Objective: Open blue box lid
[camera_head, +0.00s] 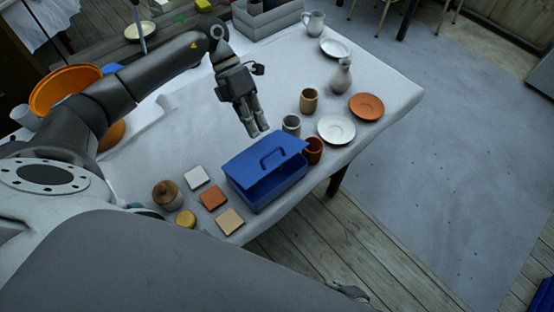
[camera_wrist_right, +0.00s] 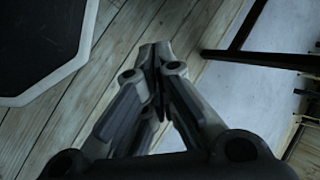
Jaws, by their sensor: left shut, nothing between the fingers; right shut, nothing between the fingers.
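The blue box (camera_head: 278,192) stands near the front edge of the white table. Its blue lid (camera_head: 255,158), with a raised handle (camera_head: 277,158), lies over the top. The lid looks tilted and askew, with a dark gap under its front edge. My left gripper (camera_head: 258,131) is shut and empty, just behind and above the lid, apart from the handle. My right gripper (camera_wrist_right: 155,52) is shut and empty in the right wrist view, over the wooden floor and away from the box.
A red-brown cup (camera_head: 313,151) stands close to the right of the box, with a grey cup (camera_head: 291,124) behind. A white plate (camera_head: 336,129) and an orange plate (camera_head: 366,106) are further right.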

